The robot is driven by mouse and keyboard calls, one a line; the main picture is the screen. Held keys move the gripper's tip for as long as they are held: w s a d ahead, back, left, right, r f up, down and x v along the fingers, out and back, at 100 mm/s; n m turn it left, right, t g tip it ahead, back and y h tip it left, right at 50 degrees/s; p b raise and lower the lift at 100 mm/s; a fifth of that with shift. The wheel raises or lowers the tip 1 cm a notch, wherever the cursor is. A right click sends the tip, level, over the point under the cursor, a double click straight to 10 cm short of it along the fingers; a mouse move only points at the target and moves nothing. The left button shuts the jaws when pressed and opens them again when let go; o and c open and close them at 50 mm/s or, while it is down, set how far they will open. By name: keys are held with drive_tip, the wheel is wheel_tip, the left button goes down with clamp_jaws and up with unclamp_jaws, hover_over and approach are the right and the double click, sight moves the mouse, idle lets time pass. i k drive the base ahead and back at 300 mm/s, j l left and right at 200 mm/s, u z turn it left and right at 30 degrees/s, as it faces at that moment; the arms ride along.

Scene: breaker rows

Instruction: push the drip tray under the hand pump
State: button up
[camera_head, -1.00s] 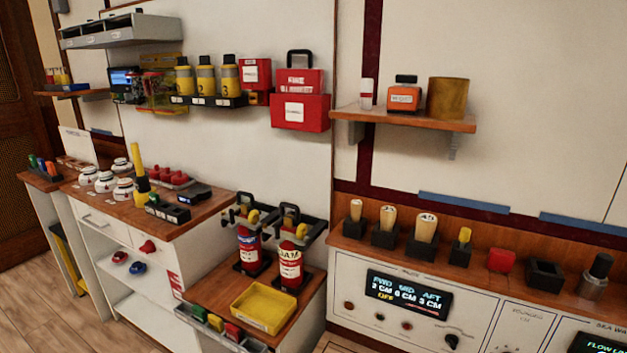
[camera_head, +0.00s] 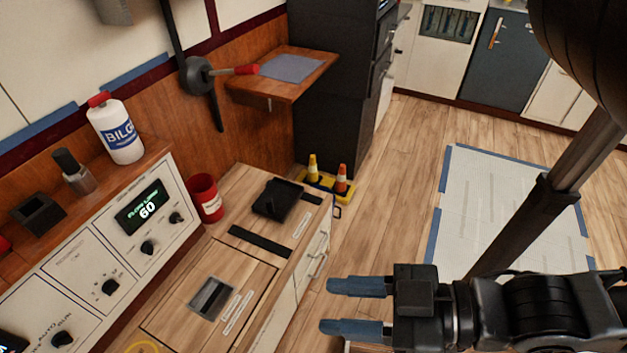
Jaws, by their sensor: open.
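The hand pump (camera_head: 197,77) is a dark round body on the wooden wall panel, with a lever ending in a red grip that points right. A small black tray (camera_head: 277,200), which looks like the drip tray, lies on the wooden bench top, below and to the right of the pump in the picture and apart from it. My gripper (camera_head: 328,306) is at the lower right with its two blue-grey fingers apart and nothing between them. It is in front of the bench, to the lower right of the tray.
A red bucket (camera_head: 206,198) stands left of the tray. A dark strip (camera_head: 260,243) and a recessed hatch (camera_head: 211,297) lie in the bench top (camera_head: 187,268). Small cones on a yellow base (camera_head: 325,185) stand behind the tray. A wooden shelf (camera_head: 282,72) juts out beside the pump.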

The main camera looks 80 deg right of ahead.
sight(276, 202)
drive_tip(key=z, duration=1.3)
